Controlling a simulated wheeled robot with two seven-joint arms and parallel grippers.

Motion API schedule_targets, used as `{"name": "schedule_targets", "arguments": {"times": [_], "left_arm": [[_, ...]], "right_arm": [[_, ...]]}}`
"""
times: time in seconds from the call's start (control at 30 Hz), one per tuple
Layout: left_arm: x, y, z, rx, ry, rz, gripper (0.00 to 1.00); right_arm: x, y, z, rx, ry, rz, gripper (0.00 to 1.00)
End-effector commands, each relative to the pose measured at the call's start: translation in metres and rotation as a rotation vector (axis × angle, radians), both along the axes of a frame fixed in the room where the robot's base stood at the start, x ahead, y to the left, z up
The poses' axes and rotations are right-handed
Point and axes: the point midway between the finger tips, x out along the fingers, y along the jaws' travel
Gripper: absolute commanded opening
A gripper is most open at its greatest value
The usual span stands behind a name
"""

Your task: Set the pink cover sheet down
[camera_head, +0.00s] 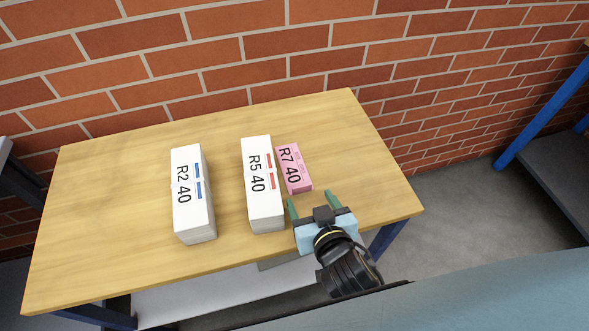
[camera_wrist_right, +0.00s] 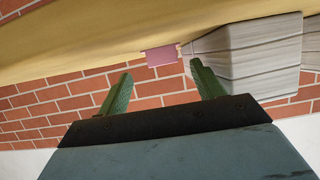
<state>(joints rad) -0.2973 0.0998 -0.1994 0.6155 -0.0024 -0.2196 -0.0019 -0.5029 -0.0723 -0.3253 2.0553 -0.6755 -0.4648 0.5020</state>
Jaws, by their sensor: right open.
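The pink cover sheet (camera_head: 293,168), marked R7 40, lies on the wooden table just right of the white R5 40 stack (camera_head: 265,205). In the right wrist view the pink piece (camera_wrist_right: 161,55) shows small beyond the fingers, beside the white stack (camera_wrist_right: 245,55). My right gripper (camera_head: 311,203) is open and empty, its green fingers apart and on the near side of the pink piece, not touching it. It also shows open in its wrist view (camera_wrist_right: 160,72). What lies under the pink top is hard to tell. My left gripper is not in view.
A white R2 40 stack (camera_head: 193,215) stands left of the R5 40 stack with a gap between them. The table (camera_head: 110,190) is clear at its left and right. A brick wall (camera_head: 220,50) stands behind it. A blue-framed shelf (camera_head: 545,115) is at the far right.

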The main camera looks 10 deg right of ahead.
Motion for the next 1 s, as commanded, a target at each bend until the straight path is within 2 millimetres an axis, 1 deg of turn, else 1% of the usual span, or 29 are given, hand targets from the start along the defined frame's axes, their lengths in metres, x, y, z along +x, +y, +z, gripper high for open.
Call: {"name": "schedule_targets", "arguments": {"times": [0.03, 0.2, 0.3, 0.4, 0.6, 1.0], "left_arm": [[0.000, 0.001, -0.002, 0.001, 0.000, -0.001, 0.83], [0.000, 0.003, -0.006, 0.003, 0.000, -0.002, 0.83], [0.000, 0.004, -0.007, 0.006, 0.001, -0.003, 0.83], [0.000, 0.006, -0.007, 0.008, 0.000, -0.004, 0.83], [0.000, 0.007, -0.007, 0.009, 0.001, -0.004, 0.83], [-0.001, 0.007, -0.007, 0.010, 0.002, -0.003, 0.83]], "right_arm": [[0.007, 0.001, -0.003, -0.002, -0.002, 0.001, 0.67], [0.030, 0.004, -0.012, -0.002, -0.003, 0.002, 0.67], [0.039, 0.005, -0.016, -0.001, -0.001, 0.002, 0.67], [0.042, 0.005, -0.018, -0.001, 0.000, 0.000, 0.67], [0.042, 0.005, -0.018, -0.001, 0.001, 0.000, 0.67], [0.042, 0.005, -0.017, -0.001, 0.000, 0.001, 0.16]]}}
